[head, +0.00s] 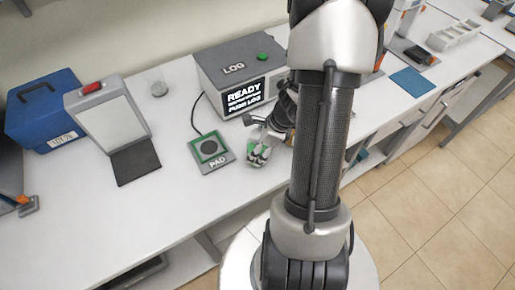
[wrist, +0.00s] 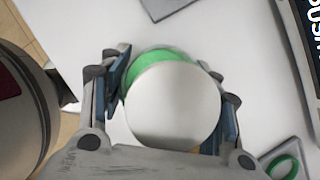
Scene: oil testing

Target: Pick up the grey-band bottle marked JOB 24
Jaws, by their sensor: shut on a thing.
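My gripper (head: 268,128) is low over the bench, just right of the pad, and is shut on a small bottle-like thing (head: 259,154) showing white and green. In the wrist view, my gripper's fingers (wrist: 172,82) stand on both sides of this bottle (wrist: 172,108). From above it has a round, pale grey-white top with green behind its rim. I see no grey band and no JOB 24 mark; its side is mostly hidden. I cannot tell whether its base touches the bench.
The PAD (head: 211,152) with its green ring lies just left of my gripper. The LOG box (head: 222,72) behind shows READY. A clear beaker (head: 156,82), a tilted panel (head: 112,118) and a blue case (head: 42,108) stand left.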

